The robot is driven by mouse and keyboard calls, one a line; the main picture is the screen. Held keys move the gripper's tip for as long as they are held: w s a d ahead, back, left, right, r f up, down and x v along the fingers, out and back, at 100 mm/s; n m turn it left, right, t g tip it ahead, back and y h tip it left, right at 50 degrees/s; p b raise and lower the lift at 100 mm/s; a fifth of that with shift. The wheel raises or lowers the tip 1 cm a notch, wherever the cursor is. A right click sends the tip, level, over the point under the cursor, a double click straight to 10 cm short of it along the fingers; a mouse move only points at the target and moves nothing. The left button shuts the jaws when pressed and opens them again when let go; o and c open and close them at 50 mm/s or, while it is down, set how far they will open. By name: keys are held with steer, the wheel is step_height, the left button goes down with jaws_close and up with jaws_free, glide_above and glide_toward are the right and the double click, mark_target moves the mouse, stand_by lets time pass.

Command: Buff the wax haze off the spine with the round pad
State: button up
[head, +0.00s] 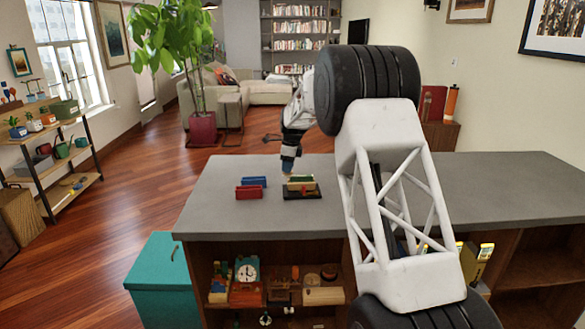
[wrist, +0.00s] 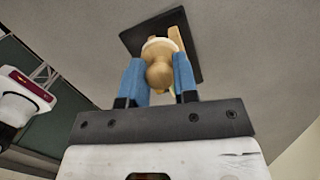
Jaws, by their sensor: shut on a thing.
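My gripper (wrist: 159,80) has blue fingers shut on the light wooden knob of the round pad (wrist: 160,72). A pale rim of the pad shows beyond the knob, over a dark flat board (wrist: 192,62). A tan strip lies beside the pad on that board. In the head view my gripper (head: 288,168) is at the back edge of the dark board (head: 289,194). I cannot tell whether the pad touches the spine; the pad's face and any haze are hidden or too small to see.
A blue block (head: 254,181) and a red block (head: 249,192) stand left of the board on the grey counter (head: 225,215). My arm covers the counter's middle. The counter is clear at the right (head: 500,190). Shelves below hold toys and a clock (head: 247,270).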

steer(key=shift+r, duration=3.75)
steer(key=shift+f, duration=0.15)
